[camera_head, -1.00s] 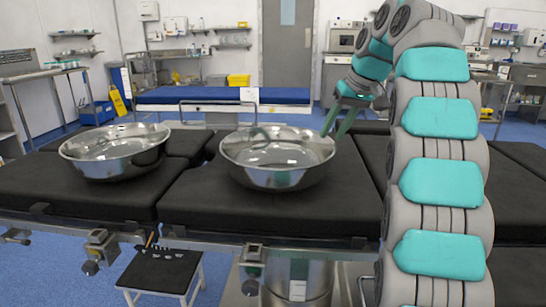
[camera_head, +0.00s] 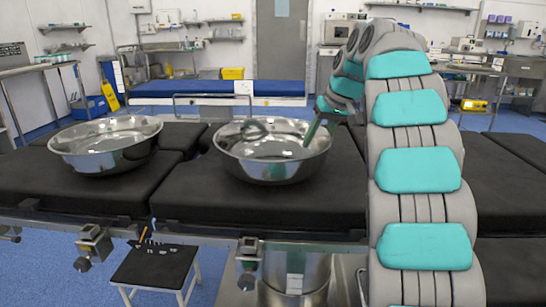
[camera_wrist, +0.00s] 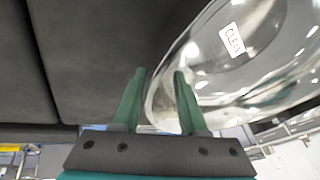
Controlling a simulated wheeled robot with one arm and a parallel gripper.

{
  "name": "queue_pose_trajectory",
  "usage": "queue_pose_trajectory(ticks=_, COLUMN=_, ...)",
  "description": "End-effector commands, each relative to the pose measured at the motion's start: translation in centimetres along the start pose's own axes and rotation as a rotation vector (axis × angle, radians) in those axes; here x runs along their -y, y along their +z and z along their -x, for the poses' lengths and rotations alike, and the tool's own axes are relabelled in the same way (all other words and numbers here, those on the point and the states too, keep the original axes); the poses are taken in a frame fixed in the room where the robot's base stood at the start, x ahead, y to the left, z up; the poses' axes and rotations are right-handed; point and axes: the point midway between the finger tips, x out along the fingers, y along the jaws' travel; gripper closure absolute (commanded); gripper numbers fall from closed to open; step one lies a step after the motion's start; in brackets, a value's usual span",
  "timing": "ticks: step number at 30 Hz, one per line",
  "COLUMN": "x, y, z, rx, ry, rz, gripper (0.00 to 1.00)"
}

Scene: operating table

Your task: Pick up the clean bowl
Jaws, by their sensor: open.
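Two shiny metal bowls stand upright on the black operating table (camera_head: 240,207). The middle bowl (camera_head: 270,168) is at my gripper (camera_head: 319,132); the other bowl (camera_head: 100,160) stands to the left. In the wrist view, the bowl by my gripper (camera_wrist: 205,75) carries a white label (camera_wrist: 232,39) reading "CLEAN". My gripper (camera_wrist: 159,72) is open, with green fingers on either side of the bowl's rim in that picture. In the head view, one finger reaches over the right rim into the bowl. Whether a finger touches the wall cannot be told.
My arm covers the right part of the table in the head view. A blue-topped bench (camera_head: 215,88) stands behind the table. A small black stool (camera_head: 155,265) is on the floor in front. The black padding left of the gripper in the wrist view is bare.

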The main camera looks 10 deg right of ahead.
Motion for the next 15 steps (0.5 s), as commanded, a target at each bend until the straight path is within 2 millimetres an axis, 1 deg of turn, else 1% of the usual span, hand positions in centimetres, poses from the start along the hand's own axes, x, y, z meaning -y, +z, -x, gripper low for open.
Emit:
queue_pose_trajectory(ticks=5, x=-0.02, y=0.01, z=-0.05, rx=0.000, ry=0.000, rz=0.000, gripper=0.58)
queue_pose_trajectory(ticks=15, x=-0.02, y=0.02, z=-0.06, rx=0.002, ry=-0.001, rz=0.000, gripper=0.96)
